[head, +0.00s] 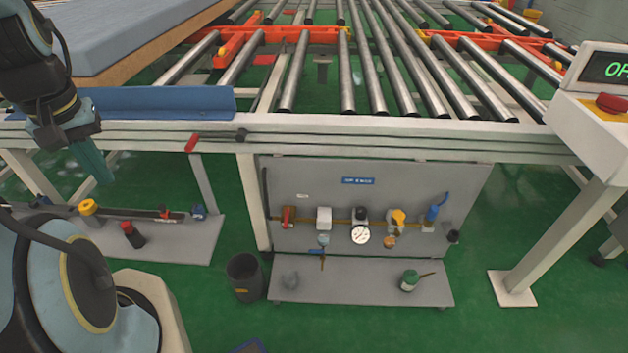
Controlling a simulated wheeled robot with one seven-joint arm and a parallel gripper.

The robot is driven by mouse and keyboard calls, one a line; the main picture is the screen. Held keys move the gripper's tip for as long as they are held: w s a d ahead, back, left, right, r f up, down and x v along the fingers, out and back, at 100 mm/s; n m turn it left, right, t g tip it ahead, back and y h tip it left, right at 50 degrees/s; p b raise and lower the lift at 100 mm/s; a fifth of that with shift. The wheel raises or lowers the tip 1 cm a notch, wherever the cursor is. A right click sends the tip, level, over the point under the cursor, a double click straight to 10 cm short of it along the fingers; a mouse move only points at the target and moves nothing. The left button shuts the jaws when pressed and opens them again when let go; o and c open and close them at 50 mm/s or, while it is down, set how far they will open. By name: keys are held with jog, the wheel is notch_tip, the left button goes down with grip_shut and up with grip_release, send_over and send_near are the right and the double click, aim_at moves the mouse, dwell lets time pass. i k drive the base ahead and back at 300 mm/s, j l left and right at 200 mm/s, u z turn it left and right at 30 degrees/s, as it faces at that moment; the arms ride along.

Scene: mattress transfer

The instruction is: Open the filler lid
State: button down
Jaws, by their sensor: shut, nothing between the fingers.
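The grey service panel (330,185) stands under the conveyor frame. A row of fittings on a brass-coloured pipe crosses it: a red-handled valve, a white box, a dark-topped unit above a round white gauge (360,234), a yellow-topped unit (398,217) and a blue part (433,212). The yellow top looks like the filler lid and appears down on its unit, but it is small and I cannot be sure. My gripper (93,162) hangs at the upper left, pointing down, shut and empty. It is well left of the panel and touches none of the fittings.
A green-topped can (409,280) stands on the panel's base shelf. A dark bin (244,277) is on the floor to its left. The conveyor's front rail (330,140) runs above the panel. A control post (565,240) stands at right. The green floor in front is mostly clear.

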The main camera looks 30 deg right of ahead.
aim_at(398, 216)
jog(key=z, duration=1.2)
jog(key=k+j+z, duration=0.35)
jog(key=k+l, duration=0.1)
